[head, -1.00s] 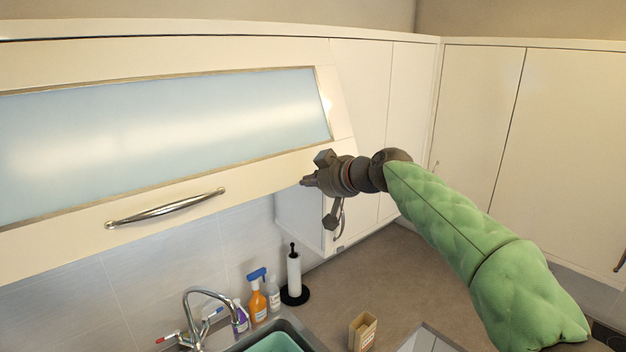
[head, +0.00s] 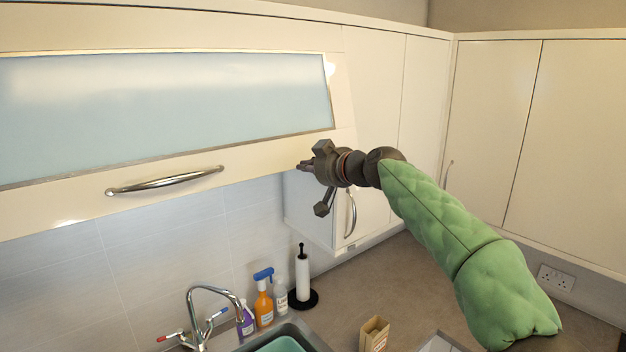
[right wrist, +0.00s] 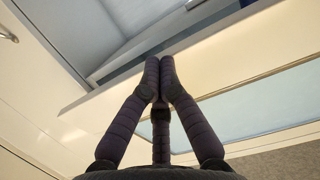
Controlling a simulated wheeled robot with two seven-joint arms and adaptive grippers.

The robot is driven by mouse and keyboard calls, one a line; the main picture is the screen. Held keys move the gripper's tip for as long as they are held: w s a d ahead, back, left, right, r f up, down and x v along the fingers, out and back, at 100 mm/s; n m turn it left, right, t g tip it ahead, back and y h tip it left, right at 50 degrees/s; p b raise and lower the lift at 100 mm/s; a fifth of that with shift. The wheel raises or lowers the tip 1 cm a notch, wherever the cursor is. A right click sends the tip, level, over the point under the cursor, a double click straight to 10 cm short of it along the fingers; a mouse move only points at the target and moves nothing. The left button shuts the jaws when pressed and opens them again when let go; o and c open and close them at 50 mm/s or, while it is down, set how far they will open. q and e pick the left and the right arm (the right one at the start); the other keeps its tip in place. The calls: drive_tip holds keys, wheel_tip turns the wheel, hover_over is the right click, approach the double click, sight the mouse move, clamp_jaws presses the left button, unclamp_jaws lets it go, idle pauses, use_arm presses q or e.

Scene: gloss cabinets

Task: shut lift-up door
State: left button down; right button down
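The lift-up door (head: 60,205) is a cream panel with a frosted glass pane and a metal bar handle (head: 165,181). It hangs from the upper cabinet and tilts outward, partly open, its lower edge out from the cabinet front. My right gripper (head: 302,165) is at the door's lower right corner, and contact is unclear. In the right wrist view its fingertips (right wrist: 159,62) are together with nothing between them, in front of the door's cream edge (right wrist: 225,85). My left gripper is not in view.
Closed cream cabinets (head: 495,125) stand on the right. Below are a tap (head: 205,300), spray bottles (head: 263,300), a paper towel holder (head: 303,275) and a small wooden box (head: 374,334) on the worktop. The space under the door is clear.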

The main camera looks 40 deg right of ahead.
drive_tip(key=w+b, duration=0.1)
drive_tip(key=w, duration=0.2)
drive_tip(key=w+f+t+b, duration=0.1)
drive_tip(key=w+b, duration=0.1)
drive_tip(key=w+t+b, duration=0.1)
drive_tip(key=w+b, duration=0.1)
drive_tip(key=w, duration=0.1)
drive_tip(key=shift+w+a+f, duration=0.15)
drive_tip(key=shift+w+f, duration=0.15)
drive_tip(key=shift+w, duration=0.05)
